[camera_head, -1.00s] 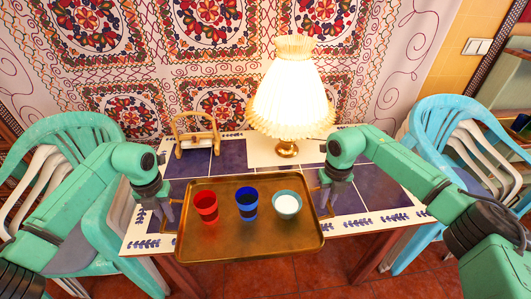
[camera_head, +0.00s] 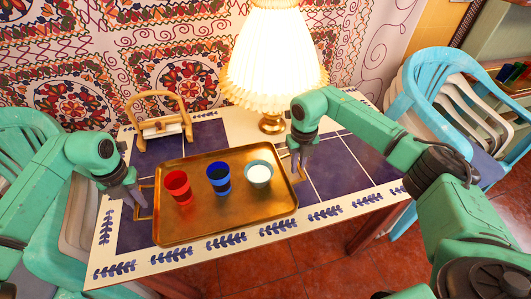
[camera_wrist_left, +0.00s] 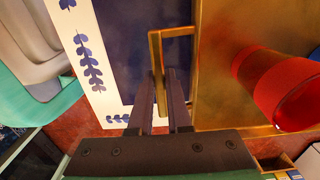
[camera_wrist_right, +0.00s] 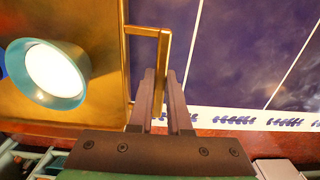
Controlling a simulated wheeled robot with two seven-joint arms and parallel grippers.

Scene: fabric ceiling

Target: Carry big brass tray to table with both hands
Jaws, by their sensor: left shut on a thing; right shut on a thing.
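The big brass tray (camera_head: 228,229) is over the tiled table (camera_head: 345,170) in the head view; I cannot tell whether it touches the top. It carries a red cup (camera_head: 178,187), a blue cup (camera_head: 219,180) and a teal bowl (camera_head: 259,174) with white contents, all upright. My left gripper (camera_head: 137,203) is shut on the tray's left handle, which shows between the fingers in the left wrist view (camera_wrist_left: 157,70). My right gripper (camera_head: 297,168) is shut on the right handle, seen in the right wrist view (camera_wrist_right: 163,65).
A lit lamp (camera_head: 272,65) with a pleated shade stands on the table behind the tray. A wooden holder (camera_head: 160,118) stands at the back left. Stacked plastic chairs (camera_head: 440,105) are at the right, and more chairs (camera_head: 30,125) at the left. The table's right part is bare.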

